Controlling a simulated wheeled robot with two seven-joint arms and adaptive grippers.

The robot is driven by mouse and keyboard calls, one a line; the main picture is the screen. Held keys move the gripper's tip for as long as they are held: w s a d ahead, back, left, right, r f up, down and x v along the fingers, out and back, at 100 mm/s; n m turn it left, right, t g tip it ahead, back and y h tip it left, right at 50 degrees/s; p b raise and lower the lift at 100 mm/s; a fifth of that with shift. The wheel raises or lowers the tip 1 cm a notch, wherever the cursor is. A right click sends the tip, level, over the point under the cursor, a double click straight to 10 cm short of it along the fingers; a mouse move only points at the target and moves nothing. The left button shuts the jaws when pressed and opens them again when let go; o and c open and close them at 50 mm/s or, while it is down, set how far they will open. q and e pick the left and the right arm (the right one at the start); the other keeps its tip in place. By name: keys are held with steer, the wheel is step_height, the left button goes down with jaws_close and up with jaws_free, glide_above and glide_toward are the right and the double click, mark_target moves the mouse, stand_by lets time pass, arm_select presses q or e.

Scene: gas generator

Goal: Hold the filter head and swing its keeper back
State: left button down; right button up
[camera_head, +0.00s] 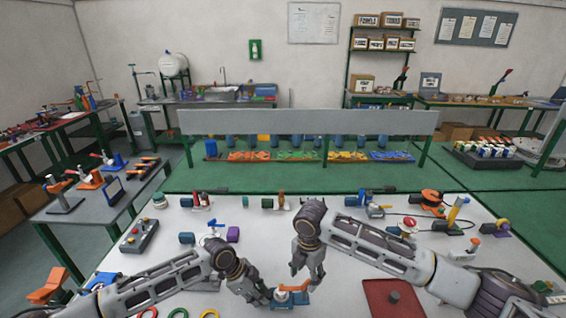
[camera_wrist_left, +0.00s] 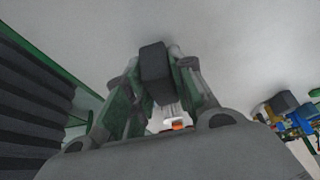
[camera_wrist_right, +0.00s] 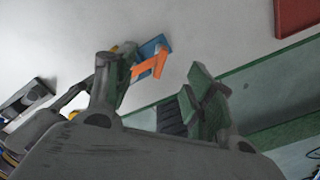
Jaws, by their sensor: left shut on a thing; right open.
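The filter unit is at the near edge of the table, with a blue base (camera_head: 292,299) and an orange keeper (camera_head: 296,287). My left gripper (camera_head: 262,296) reaches it from the left. In the left wrist view its fingers close on a dark grey block (camera_wrist_left: 155,72), apparently the filter head; a white ribbed part (camera_wrist_left: 168,114) and a bit of orange show beyond. My right gripper (camera_head: 307,277) is open, pointing down just above and right of the unit. In the right wrist view the orange keeper (camera_wrist_right: 151,64) and blue base (camera_wrist_right: 156,46) lie near its left finger; contact is unclear.
The white tabletop (camera_head: 340,240) holds several small fixtures along its far side. A red tray (camera_head: 394,298) lies right of the unit, partly below my right forearm. Coloured rings (camera_head: 179,313) lie at the near left. The middle of the tabletop is mostly clear.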

steer(key=shift+r, duration=1.4)
arm_select(q)
steer(key=c, duration=1.1)
jaws_free()
steer(key=shift+a+r, duration=0.1)
steer(key=shift+r, duration=0.05)
steer(key=v, duration=1.1)
steer(key=shift+a+r, duration=0.15)
steer(key=shift+r, duration=0.15)
